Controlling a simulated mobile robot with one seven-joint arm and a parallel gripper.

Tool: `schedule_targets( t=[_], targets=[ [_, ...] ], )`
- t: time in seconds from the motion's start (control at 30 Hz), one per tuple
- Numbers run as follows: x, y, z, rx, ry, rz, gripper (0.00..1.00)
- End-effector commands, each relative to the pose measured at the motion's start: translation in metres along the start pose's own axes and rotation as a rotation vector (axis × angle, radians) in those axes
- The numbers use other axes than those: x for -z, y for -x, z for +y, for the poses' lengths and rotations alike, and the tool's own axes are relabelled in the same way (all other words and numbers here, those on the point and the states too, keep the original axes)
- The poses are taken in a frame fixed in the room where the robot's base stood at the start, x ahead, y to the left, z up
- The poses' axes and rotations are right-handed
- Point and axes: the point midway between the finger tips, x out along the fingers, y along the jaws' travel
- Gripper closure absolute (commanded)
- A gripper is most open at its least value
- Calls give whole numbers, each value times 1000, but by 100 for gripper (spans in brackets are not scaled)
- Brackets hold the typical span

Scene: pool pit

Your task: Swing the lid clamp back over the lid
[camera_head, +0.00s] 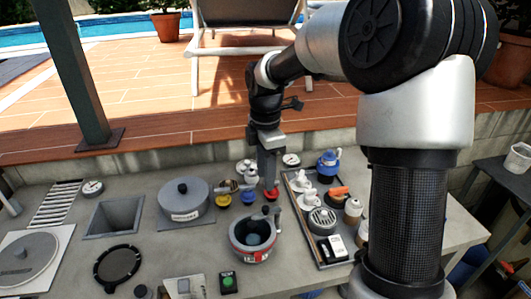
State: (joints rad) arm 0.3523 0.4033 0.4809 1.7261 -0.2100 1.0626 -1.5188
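The grey round pot (238,246) stands near the middle of the bench, with a red-and-white label at its front. Its mouth shows a bluish-grey round surface (256,233); I cannot tell whether this is a clear lid or the open inside. A small grey upright piece (277,216) with a dark knob stands at its back right rim. It may be the lid clamp, standing off to the side of the mouth. My gripper (268,183) points down behind the pot, above or beside a red knob (271,194). The fingers overlap in this view, so contact and opening are unclear.
Yellow and blue valve knobs (249,197) sit left of my gripper. A lidded grey pot (183,190), square opening (113,215) and black ring (118,264) are further left. A tray (311,240) of fittings lies right. A green button (228,283) is in front.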

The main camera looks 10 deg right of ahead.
Motion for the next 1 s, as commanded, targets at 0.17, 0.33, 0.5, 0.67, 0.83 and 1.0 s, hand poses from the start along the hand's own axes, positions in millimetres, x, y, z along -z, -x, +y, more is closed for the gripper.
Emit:
schedule_targets(
  t=[0.17,0.33,0.5,0.67,0.83,1.0],
  targets=[
    [0,39,0,-3,0,-1,65],
    [0,58,0,-2,1,1,65],
    [0,64,0,0,1,1,65],
    [0,64,0,0,1,1,65],
    [3,68,-4,-7,-23,-6,65],
    [19,93,-36,-76,-263,-32,65]
  ],
)
